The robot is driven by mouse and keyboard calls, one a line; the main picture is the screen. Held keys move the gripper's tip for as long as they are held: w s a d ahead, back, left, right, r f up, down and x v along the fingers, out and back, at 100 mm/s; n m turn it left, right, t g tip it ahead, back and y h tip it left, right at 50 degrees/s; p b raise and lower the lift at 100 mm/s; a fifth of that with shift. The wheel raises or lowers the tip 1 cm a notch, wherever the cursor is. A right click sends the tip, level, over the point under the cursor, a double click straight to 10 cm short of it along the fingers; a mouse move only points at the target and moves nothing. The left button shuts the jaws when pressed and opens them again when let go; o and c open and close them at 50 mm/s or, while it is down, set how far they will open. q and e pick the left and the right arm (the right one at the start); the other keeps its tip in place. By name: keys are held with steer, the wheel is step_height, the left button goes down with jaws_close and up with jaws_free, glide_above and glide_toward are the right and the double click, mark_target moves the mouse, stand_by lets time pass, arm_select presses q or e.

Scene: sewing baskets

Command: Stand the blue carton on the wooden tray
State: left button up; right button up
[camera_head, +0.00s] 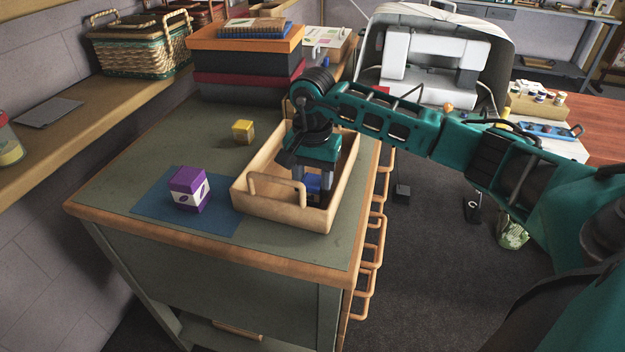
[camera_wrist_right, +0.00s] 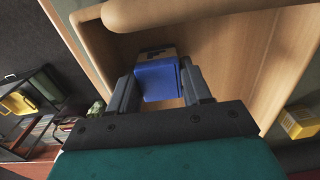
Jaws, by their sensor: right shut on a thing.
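The wooden tray (camera_head: 259,204) stands on the green-topped cabinet, with raised walls and a handle at its near end. The blue carton (camera_head: 312,184) is inside the tray, low between my right gripper's fingers. My right gripper (camera_head: 312,188) reaches down into the tray and is shut on the carton. The right wrist view shows the blue carton (camera_wrist_right: 158,78) between both fingers, with the tray's floor (camera_wrist_right: 225,50) behind it. Whether the carton's base touches the tray floor is hidden. My left gripper does not show.
A purple carton (camera_head: 189,189) stands on a blue mat (camera_head: 150,205) left of the tray. A small yellow carton (camera_head: 243,131) sits behind the mat. Stacked boxes (camera_head: 245,65) fill the cabinet's back.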

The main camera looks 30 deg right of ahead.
mark_target(312, 180)
steer(key=shift+f, duration=0.15)
steer(key=o, duration=0.8)
steer(key=shift+c, duration=0.2)
steer(key=shift+r, duration=0.2)
step_height(312, 180, up, 12)
